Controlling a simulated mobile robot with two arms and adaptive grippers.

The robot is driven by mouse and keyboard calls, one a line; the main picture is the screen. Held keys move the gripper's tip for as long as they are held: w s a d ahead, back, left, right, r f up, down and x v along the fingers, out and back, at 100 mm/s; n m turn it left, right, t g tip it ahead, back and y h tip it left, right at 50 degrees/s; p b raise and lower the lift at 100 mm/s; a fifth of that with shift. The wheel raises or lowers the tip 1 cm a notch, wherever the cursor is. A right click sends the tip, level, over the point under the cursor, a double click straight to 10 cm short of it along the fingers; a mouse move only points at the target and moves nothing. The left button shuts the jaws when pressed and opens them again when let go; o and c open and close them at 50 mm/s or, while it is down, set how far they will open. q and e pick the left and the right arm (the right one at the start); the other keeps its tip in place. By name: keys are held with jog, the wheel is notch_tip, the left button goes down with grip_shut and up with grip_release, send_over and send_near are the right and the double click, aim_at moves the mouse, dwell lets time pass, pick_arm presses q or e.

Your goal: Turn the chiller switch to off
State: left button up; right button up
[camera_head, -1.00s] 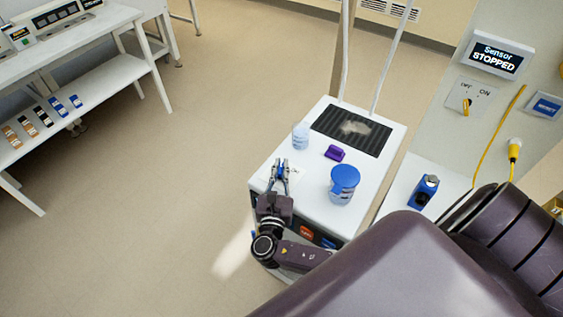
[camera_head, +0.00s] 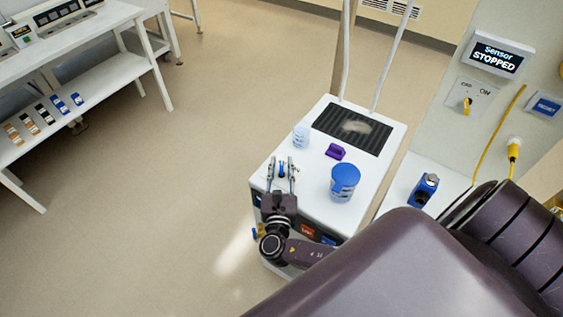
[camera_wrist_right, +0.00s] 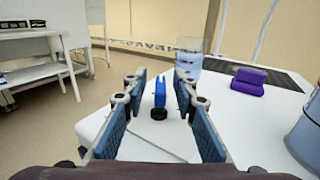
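A small blue upright lever (camera_wrist_right: 160,94) on a black round foot stands on the top of the white cabinet (camera_head: 312,220); no label on it can be read. My right gripper (camera_wrist_right: 160,80) is open, with a finger on each side of the lever and a gap on both sides. In the head view my right gripper (camera_head: 280,167) is over the cabinet's near left corner. A separate wall switch plate (camera_head: 482,90) marked OFF and ON has a yellow knob (camera_head: 467,103). My left gripper is not in view.
On the cabinet stand a clear cup (camera_head: 301,136), a purple block (camera_head: 336,151), a blue-lidded jar (camera_head: 344,182) and a dark ribbed panel (camera_head: 372,141). A display (camera_head: 495,55) reads "Sensor STOPPED". Floor to the left is clear up to a white bench (camera_head: 75,55).

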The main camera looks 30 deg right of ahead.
jog(key=v, duration=1.2)
dwell(0.6)
